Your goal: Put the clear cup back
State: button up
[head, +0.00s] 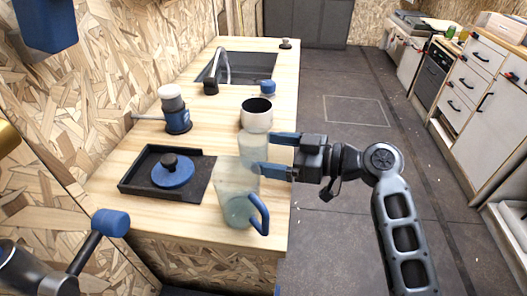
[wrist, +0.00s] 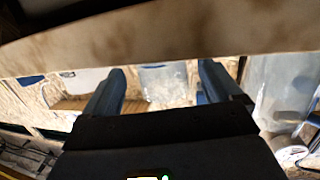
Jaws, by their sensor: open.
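The clear cup (head: 251,150) stands on the wooden counter in the head view, between the clear pitcher (head: 238,208) with a blue handle and a white, dark-mouthed vessel (head: 257,119). My gripper (head: 266,152) comes from the right at the counter's edge, its two blue fingers spread apart at the cup's right side. I cannot tell whether they touch it. The lower finger partly overlaps the cup and pitcher in the picture. In the wrist view, my gripper (wrist: 162,80) is open, with a pale, see-through shape between the fingers; its outline is unclear.
A black tray (head: 126,184) with a blue lid (head: 173,173) lies left of the pitcher. A blue and white grinder-like thing (head: 175,108) stands behind it. A sink (head: 253,68) with a faucet (head: 222,66) is at the far end. The floor right of the counter is open.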

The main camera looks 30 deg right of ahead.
jog(key=b+v, duration=0.1)
jog(key=v, duration=0.8)
jog(key=shift+s+d, duration=0.25)
jog(key=shift+d, duration=0.05)
